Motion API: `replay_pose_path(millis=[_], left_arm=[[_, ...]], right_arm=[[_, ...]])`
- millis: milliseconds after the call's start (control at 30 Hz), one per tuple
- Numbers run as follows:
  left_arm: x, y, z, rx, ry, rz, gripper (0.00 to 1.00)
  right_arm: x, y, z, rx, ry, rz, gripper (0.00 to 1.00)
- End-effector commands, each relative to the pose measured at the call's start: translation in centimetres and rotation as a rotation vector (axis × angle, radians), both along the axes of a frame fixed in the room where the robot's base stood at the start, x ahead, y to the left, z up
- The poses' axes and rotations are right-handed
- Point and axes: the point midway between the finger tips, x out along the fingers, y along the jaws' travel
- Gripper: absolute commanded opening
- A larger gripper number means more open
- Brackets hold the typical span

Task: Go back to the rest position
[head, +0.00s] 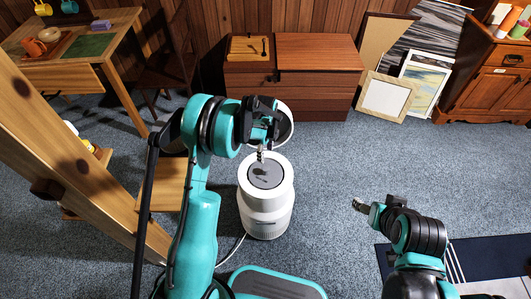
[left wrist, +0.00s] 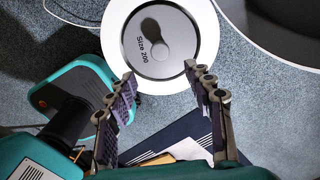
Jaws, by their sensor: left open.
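My left gripper (head: 261,150) is above the white cylindrical appliance (head: 265,205), pointing down. In the left wrist view its two fingers (left wrist: 160,75) are spread apart with nothing between them. The appliance's round grey top, marked "Size 200" (left wrist: 160,45), lies beyond the fingertips. My right gripper (head: 361,205) is low at the right, over the carpet, with its arm coming up from the bottom. Its fingers are too small to tell apart, and I see no object at them.
A round bin (head: 285,128) stands just behind the appliance, partly hidden by my left gripper. A wooden easel beam (head: 75,150) and a desk (head: 75,48) are at the left. A low wooden cabinet (head: 318,75) stands at the back. Carpet (head: 420,155) is clear at the right.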

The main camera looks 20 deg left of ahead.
Motion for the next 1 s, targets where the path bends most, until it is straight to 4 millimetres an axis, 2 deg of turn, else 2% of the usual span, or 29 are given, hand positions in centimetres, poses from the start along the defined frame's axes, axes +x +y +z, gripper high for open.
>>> replay_pose_path(millis=[267,367,467,667,800,1000], left_arm=[[0.0,0.0,0.0,0.000,0.000,0.001,0.52],[-0.2,0.0,1.0,0.000,-0.010,0.028,0.52],[-0.8,0.0,3.7,-0.003,-0.040,0.114,0.52],[-4.0,0.1,11.8,-0.031,-0.144,0.424,0.52],[-7.2,0.1,16.7,-0.075,-0.219,0.658,0.52],[-12.8,0.1,21.6,-0.172,-0.314,0.986,0.52]], right_arm=[[0.0,0.0,0.0,0.000,0.000,0.000,0.66],[0.0,0.0,0.0,0.000,0.000,0.000,0.66],[0.0,0.0,0.0,0.000,0.000,0.000,0.66],[0.0,0.0,0.0,0.000,0.000,0.000,0.66],[0.0,0.0,0.0,0.000,0.000,0.000,0.66],[0.0,0.0,0.0,0.000,0.000,0.000,0.66]])
